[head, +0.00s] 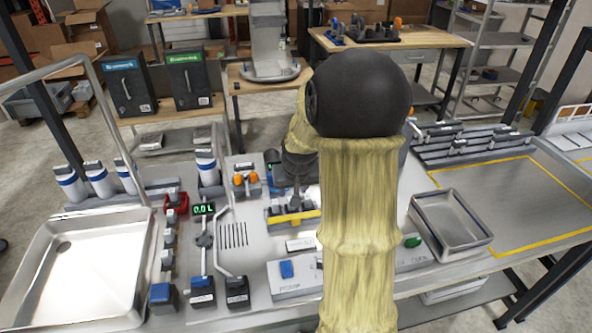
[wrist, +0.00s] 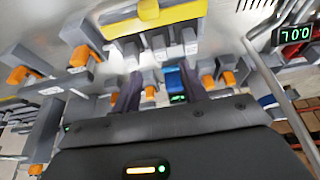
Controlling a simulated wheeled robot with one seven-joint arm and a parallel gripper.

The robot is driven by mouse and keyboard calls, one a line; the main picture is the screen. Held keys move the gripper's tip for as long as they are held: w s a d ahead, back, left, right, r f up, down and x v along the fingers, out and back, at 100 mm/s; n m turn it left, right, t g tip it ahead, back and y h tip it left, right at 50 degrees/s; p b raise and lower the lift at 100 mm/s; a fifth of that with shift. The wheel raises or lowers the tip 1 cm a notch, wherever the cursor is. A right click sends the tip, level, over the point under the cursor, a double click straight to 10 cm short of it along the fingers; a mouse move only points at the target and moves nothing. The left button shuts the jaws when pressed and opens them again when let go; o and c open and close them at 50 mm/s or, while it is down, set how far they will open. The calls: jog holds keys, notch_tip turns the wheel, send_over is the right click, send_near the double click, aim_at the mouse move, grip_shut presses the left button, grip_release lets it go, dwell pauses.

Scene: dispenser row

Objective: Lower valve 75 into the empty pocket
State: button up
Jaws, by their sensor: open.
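My gripper (wrist: 160,72) is open, its two dark fingers apart, with grey blocks and a blue block with a small green display (wrist: 177,80) showing between and behind them. In the head view my gripper (head: 297,196) is above a rack with a yellow bar (head: 284,218), partly hidden by my arm. The yellow-barred rack also shows in the wrist view (wrist: 168,20), with several grey blocks along it. Several grey valves with orange handles (wrist: 80,55) stand around it. No number is readable, so I cannot tell which is valve 75 or which pocket is empty.
A metal sink tray (head: 85,265) lies at left, with white-and-blue bottles (head: 98,178) behind it. A display reads 0.0 L (head: 204,209). An empty metal tray (head: 450,222) stands at right. A yellow-outlined area (head: 515,200) beyond it is clear.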

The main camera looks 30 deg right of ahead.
jog(key=v, duration=1)
jog(key=shift+r, duration=0.3)
jog(key=shift+a, duration=0.1)
jog(key=shift+s, duration=0.15)
jog(key=s+a+f+n+p, duration=0.1)
jog(key=s+a+f, duration=0.3)
jog(key=s+a, duration=0.2)
jog(key=s+a+f+n+g+y+p, duration=0.1)
jog(key=s+a+f+n, duration=0.1)
jog(key=s+a+f, duration=0.2)
jog(key=s+a, duration=0.2)
jog(key=a, duration=0.1)
jog(key=shift+s+a+g, duration=0.2)
jog(key=shift+a+g, duration=0.1)
